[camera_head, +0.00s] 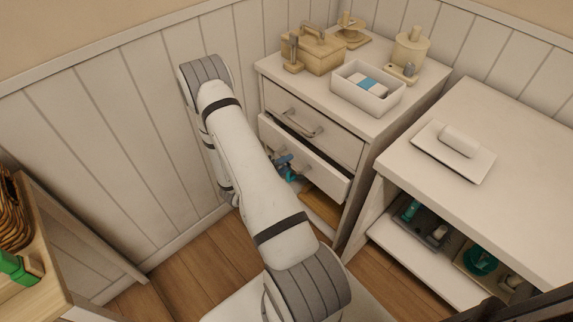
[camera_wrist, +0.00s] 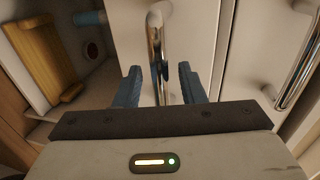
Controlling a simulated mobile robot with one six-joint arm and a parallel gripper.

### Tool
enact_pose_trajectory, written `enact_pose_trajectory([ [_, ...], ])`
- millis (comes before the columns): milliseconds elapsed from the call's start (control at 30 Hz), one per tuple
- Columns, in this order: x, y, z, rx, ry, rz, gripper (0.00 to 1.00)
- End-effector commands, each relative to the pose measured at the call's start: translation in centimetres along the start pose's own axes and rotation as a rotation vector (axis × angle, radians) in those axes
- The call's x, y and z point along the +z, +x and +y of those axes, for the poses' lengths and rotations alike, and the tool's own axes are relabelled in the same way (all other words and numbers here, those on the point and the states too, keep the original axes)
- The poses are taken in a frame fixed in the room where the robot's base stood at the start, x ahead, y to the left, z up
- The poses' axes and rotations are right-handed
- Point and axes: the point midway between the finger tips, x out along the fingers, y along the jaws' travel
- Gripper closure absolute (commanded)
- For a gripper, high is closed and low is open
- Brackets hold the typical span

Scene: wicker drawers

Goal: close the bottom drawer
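In the head view, the bottom drawer (camera_head: 315,170) is a white front below the closed top drawer (camera_head: 309,127). It stands part-way out, with a dark gap above its front edge. In the wrist view, its metal bar handle (camera_wrist: 155,35) runs between the two blue fingers of my gripper (camera_wrist: 159,82). The fingers are apart, one on each side of the handle, and no contact is clear. In the head view, my gripper (camera_head: 284,161) is small and partly hidden by my arm, in front of the drawer.
Below the drawer is an open compartment with a wooden piece (camera_wrist: 38,52). A white side table (camera_head: 500,135) stands close on the right. A panelled wall (camera_head: 90,150) is on the left.

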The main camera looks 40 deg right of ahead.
Motion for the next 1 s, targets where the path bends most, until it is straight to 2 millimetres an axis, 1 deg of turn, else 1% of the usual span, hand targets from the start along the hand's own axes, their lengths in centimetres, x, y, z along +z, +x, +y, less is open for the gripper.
enact_pose_trajectory([
  [33, -0.05, 0.51, 0.06, 0.000, 0.001, 0.002, 0.64],
  [133, -0.02, 1.03, 0.02, 0.000, 0.001, 0.000, 0.64],
  [400, 0.02, 1.13, -0.02, 0.000, 0.001, -0.001, 0.64],
  [467, 0.02, 1.12, -0.02, 0.000, 0.001, -0.001, 0.68],
  [833, 0.04, 1.07, -0.01, 0.000, 0.001, -0.001, 0.98],
  [867, 0.04, 1.07, 0.00, 0.000, 0.001, -0.002, 1.00],
  [1000, 0.04, 1.06, 0.01, 0.001, 0.001, -0.002, 1.00],
])
